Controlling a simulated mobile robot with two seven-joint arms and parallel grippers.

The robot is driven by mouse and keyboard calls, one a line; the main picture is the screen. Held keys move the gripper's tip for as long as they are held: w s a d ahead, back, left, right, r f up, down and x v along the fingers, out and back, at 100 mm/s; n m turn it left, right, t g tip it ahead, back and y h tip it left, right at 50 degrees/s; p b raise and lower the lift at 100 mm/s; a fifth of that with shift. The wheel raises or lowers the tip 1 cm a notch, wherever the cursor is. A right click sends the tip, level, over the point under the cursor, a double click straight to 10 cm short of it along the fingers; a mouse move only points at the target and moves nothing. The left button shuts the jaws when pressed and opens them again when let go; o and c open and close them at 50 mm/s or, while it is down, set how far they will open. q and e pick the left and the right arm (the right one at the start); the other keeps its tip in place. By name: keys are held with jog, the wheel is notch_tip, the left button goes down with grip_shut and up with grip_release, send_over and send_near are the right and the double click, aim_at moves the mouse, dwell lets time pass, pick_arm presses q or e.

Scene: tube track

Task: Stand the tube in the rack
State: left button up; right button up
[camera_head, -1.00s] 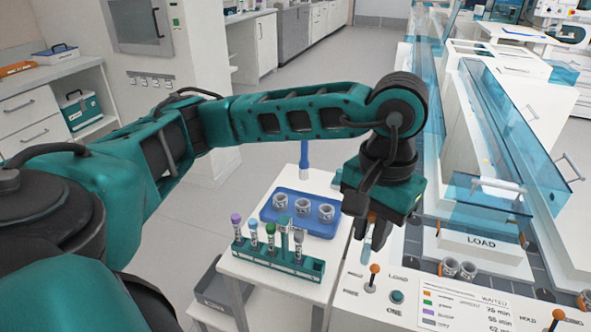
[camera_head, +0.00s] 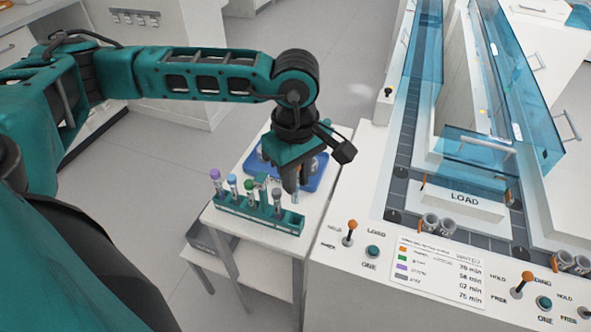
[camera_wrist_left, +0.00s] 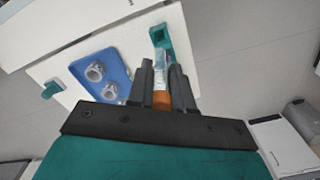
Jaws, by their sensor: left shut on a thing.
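My left gripper (camera_head: 294,187) is shut on a clear tube (camera_head: 296,196), which hangs roughly upright above the small white table. In the left wrist view the tube's orange cap (camera_wrist_left: 161,99) sits between the fingers (camera_wrist_left: 162,85). The green rack (camera_head: 240,209) stands along the table's near edge, with several capped tubes upright in it. Its right end shows no tube. The held tube is just behind and above that right end, and its lower tip is hard to make out. A teal piece (camera_wrist_left: 165,38), perhaps the rack's end, shows beyond the tube. My right gripper is out of view.
A blue tray (camera_head: 312,184) with ring-shaped holders lies behind the rack, partly hidden by my gripper; it also shows in the left wrist view (camera_wrist_left: 117,61). The control panel (camera_head: 330,250) with orange-topped levers and the LOAD track stand close on the right.

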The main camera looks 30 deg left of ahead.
aim_at(296, 204)
pick_arm(q)
jog(key=shift+f+b, duration=1.35)
jog(key=shift+f, duration=1.05)
jog(key=shift+d+f+b, duration=0.1)
jog(key=shift+b, duration=0.2)
jog(key=shift+f+b, duration=0.15)
jog(key=shift+b, duration=0.3)
jog(key=shift+f+b, duration=0.1)
jog(key=shift+b, duration=0.2)
jog(key=shift+f, duration=0.15)
jog(key=shift+f+b, duration=0.5)
jog(key=shift+b, duration=0.2)
